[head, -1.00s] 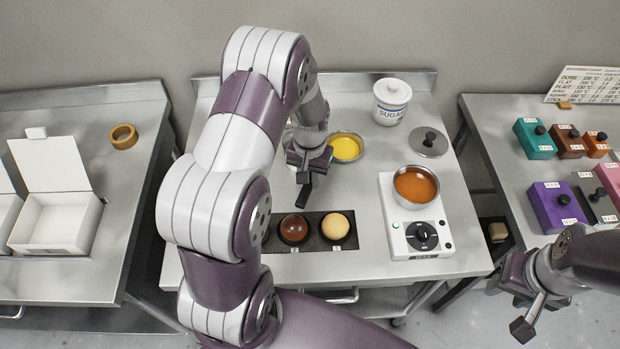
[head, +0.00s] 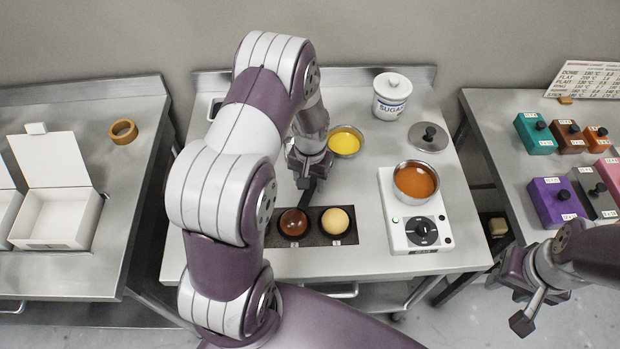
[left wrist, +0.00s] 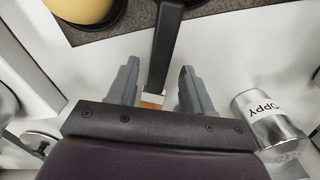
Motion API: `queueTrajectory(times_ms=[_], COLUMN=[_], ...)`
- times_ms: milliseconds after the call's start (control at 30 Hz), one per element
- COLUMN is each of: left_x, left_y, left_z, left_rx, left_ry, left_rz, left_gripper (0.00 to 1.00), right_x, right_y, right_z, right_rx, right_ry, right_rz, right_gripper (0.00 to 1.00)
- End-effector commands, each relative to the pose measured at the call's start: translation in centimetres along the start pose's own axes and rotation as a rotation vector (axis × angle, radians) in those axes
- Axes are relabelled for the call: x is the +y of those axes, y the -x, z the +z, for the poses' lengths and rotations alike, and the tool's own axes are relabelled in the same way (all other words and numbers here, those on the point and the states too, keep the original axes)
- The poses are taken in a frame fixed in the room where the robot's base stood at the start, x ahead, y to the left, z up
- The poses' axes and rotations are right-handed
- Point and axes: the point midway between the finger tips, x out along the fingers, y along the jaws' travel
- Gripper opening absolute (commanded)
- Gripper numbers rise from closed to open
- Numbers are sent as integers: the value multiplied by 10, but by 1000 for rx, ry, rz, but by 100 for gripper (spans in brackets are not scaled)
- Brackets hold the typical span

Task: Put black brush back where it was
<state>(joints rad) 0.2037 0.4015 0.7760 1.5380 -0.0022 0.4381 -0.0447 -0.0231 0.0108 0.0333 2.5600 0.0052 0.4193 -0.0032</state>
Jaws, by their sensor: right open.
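The black brush (left wrist: 166,45) shows in the left wrist view, with its dark handle running up the picture, a pale ferrule and tan bristles near my palm. In the head view, part of its black handle (head: 306,194) shows below my left gripper (head: 308,168), close behind the bun tray. My left gripper (left wrist: 158,66) has one finger on each side of the brush, with visible gaps between, so it looks open around or above it. I cannot tell whether the brush touches the table. My right gripper (head: 527,304) is open and empty at the lower right.
The dark tray (head: 355,233) holds a brown bun and a pale bun. Nearby are a yellow bowl (head: 345,141), a hotplate (head: 394,239) with an orange-filled pan, and a sugar jar (head: 391,97). A poppy tin (left wrist: 268,120) stands beside my left gripper.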

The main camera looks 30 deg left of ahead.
Motion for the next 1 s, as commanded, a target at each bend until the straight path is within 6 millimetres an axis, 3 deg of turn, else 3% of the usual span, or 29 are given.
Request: queueTrajectory(times_ms=[267, 367, 400, 700, 900, 1000], left_x=[0, 0, 0, 0, 1, 13], left_y=[2, 17, 20, 98, 128, 137], left_z=[0, 0, -1, -1, 1, 15], left_rx=[0, 1, 3, 6, 2, 16], left_ry=[0, 0, 0, 0, -2, -28], left_rz=[0, 0, 0, 0, 0, 0], left_gripper=[50, 50, 50, 50, 50, 50], right_x=[0, 0, 0, 0, 0, 0], right_y=[2, 12, 6, -15, -18, -18], right_z=[0, -1, -1, 2, 2, 2], right_rx=[0, 0, 1, 0, 0, 0], right_ry=[0, 0, 0, 0, 0, 0], right_rz=[0, 0, 0, 0, 0, 0], right_gripper=[43, 43, 43, 43, 43, 43])
